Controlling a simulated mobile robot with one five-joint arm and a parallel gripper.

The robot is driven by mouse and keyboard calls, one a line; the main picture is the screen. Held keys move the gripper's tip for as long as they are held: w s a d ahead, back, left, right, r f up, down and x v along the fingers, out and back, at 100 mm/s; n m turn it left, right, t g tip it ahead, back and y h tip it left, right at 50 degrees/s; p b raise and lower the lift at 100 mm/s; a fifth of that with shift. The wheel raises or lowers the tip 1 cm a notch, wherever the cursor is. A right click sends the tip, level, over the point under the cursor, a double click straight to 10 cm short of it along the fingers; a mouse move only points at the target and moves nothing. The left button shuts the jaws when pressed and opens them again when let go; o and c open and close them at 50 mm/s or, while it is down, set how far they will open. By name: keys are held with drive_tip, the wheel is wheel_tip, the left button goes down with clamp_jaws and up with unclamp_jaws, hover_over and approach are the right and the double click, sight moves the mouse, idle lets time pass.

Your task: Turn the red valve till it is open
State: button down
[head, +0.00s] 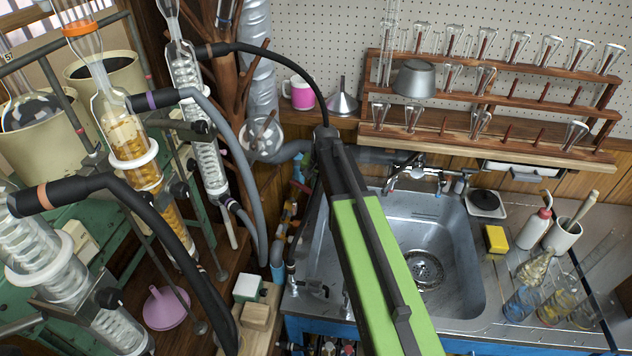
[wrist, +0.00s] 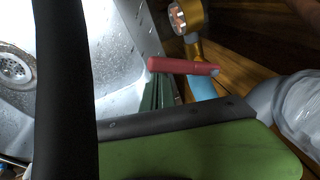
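The red valve shows in the wrist view as a short red bar handle (wrist: 183,66). It lies nearly level across the picture, beside the sink's edge and in front of a light blue pipe. A small red part (head: 304,186) at the left of the sink in the head view may be the same handle; it is too small to be sure. My black and green arm crosses both views.
The steel sink (head: 461,270) lies right of my arm. A brass fitting (wrist: 194,18) and a pale hose (wrist: 298,105) are close to the red handle. Glass columns with dark hoses stand at the left. A bottle rack (head: 485,145) hangs behind the sink.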

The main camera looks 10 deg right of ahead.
drive_tip(key=shift+s+a, duration=0.8)
drive_tip(key=shift+s, duration=0.05)
drive_tip(key=shift+s+a, duration=0.25)
drive_tip(key=shift+a, duration=0.7)
drive_tip(key=shift+s+a, duration=0.3)
drive_tip(key=shift+a, duration=0.65)
drive_tip(key=shift+s+a, duration=0.25)
drive_tip(key=shift+a, duration=0.7)
drive_tip(key=r+p, duration=0.2)
drive_tip(key=d+r+p, duration=0.1)
drive_tip(key=r+p, duration=0.1)
drive_tip(key=shift+r, duration=0.25)
